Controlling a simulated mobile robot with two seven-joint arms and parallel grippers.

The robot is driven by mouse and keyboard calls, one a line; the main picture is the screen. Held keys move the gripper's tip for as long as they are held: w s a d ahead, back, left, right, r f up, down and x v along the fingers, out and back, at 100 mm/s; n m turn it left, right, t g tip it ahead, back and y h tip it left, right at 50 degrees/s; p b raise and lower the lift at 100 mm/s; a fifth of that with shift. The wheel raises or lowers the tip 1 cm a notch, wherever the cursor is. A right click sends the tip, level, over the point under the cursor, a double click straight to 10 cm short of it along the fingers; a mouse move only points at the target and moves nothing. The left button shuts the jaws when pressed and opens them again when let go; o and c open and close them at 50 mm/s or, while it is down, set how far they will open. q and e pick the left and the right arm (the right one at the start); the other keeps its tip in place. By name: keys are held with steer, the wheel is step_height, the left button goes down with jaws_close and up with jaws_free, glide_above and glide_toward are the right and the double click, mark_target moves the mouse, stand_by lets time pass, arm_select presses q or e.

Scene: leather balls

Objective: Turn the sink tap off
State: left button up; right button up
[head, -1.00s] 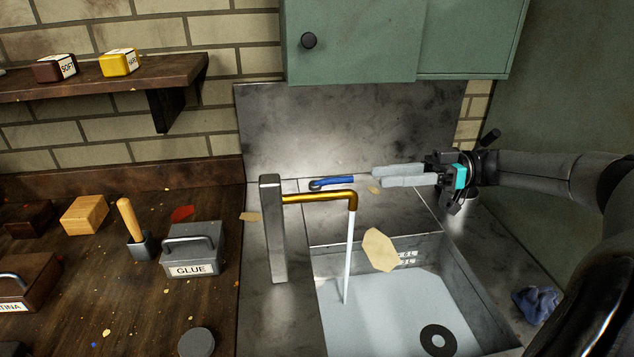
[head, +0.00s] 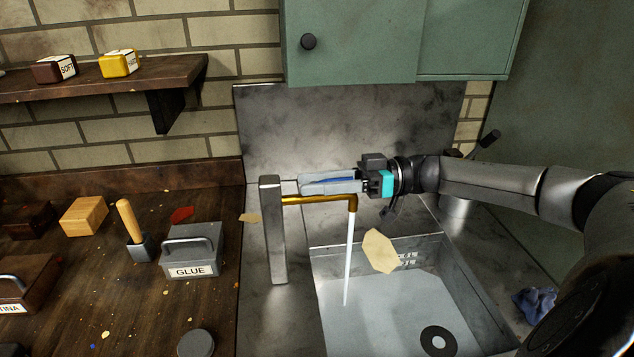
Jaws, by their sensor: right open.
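The tap has a grey metal post (head: 272,230) and a brass spout (head: 325,199). A white stream of water (head: 348,258) runs from the spout into the sink (head: 440,258). The blue tap lever (head: 345,179) lies behind the spout and is mostly hidden by my fingers. My right gripper (head: 303,185) points left, with its pale fingers on both sides of the lever in the picture. It is open, and I cannot tell whether a finger touches the lever. My left gripper is not in view.
A tan scrap (head: 380,251) and a black ring (head: 438,341) are at the sink. A blue cloth (head: 537,304) lies to its right. A GLUE box (head: 190,258) stands on the bench at left. A green cabinet (head: 400,40) hangs above.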

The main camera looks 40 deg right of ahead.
jaws_close()
stand_by(1.4)
